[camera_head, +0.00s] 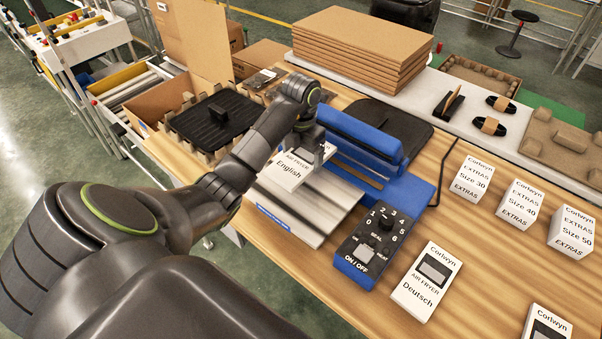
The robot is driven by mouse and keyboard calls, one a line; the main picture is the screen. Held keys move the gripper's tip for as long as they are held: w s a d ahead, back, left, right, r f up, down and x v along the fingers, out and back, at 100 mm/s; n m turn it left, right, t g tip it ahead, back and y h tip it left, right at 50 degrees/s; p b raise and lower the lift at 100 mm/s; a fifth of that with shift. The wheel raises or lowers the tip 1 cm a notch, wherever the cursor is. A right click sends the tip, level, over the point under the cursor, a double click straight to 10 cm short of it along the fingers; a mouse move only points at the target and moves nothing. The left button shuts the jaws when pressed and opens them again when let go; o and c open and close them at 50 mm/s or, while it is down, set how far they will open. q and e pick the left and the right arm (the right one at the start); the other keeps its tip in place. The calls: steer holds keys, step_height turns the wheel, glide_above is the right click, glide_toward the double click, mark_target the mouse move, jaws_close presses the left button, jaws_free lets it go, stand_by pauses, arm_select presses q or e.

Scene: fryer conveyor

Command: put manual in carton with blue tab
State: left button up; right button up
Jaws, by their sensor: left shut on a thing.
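My left arm reaches in from the left, and its gripper (319,154) is shut on a white manual (287,172) marked English. The manual is over the grey plate in front of the blue sealer; I cannot tell whether it touches the plate. An open carton (152,108) stands at the upper left with its flap (193,36) up. A black ribbed tray (225,112) sits in it among brown padding. A small blue mark (143,128) shows at the carton's near left edge. My right gripper is not in view.
The blue sealer (360,140) and its control box (382,238) stand right of the manual. A Deutsch manual (427,283) lies on the wooden table, with another at the bottom right. Three EXTRAS boxes (521,205) stand at right. Flat cardboard (360,50) is stacked behind.

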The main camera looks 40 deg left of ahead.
mark_target(301, 158)
arm_select(q)
steer(key=shift+a+f, duration=0.15)
steer(key=shift+f, duration=0.35)
step_height(301, 158, down, 3)
steer(key=shift+f, duration=0.65)
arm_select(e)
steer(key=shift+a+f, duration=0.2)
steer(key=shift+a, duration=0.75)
arm_select(q)
steer(key=shift+f, duration=0.1)
steer(key=o, duration=0.9)
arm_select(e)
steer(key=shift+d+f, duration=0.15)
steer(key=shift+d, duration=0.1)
